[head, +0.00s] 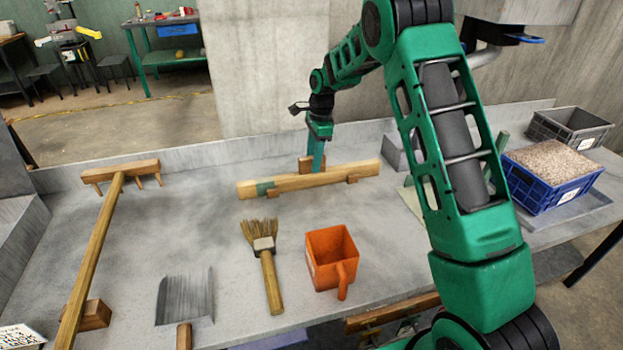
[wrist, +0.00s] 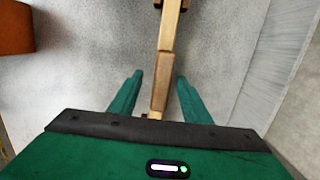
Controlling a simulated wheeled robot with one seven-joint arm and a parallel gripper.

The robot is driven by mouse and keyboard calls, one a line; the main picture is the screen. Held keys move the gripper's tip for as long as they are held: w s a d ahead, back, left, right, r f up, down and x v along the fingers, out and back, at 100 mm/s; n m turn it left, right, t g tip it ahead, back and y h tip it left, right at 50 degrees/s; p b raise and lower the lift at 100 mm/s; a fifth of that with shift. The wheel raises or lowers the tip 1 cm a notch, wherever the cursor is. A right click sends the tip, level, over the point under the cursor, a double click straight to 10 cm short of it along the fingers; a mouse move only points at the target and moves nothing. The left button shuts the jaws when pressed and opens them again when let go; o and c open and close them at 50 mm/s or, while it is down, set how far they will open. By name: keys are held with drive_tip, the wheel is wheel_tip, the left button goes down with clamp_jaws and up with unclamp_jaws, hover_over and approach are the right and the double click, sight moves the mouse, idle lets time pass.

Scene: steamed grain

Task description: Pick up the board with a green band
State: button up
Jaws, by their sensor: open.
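The board with a green band (head: 325,178) is a long wooden bar lying across the table on small wooden supports. Its green band (head: 265,188) is near its left end in the head view. My gripper (head: 317,168) points down at the board's middle, with its lower end at the board. In the wrist view the board (wrist: 164,65) runs between the two spread green fingers of my gripper (wrist: 158,80). The jaws are open and not closed on it. The fingertips' exact height against the board is unclear, and the band does not show in the wrist view.
An orange scoop (head: 322,262) and a brush (head: 265,260) lie in front of the board. A dustpan (head: 185,298) and a long wooden rake (head: 95,250) are to the left. A blue crate of grain (head: 540,194) and a grey crate (head: 565,130) stand at right.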

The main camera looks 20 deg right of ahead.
sight(310, 170)
drive_tip(key=shift+w+a+f, duration=0.1)
drive_tip(key=shift+a+f, duration=0.15)
drive_tip(key=shift+f, duration=1.05)
drive_tip(key=shift+w+a+f, duration=0.1)
drive_tip(key=shift+a+f, duration=0.1)
drive_tip(key=shift+f, duration=1.05)
clamp_jaws()
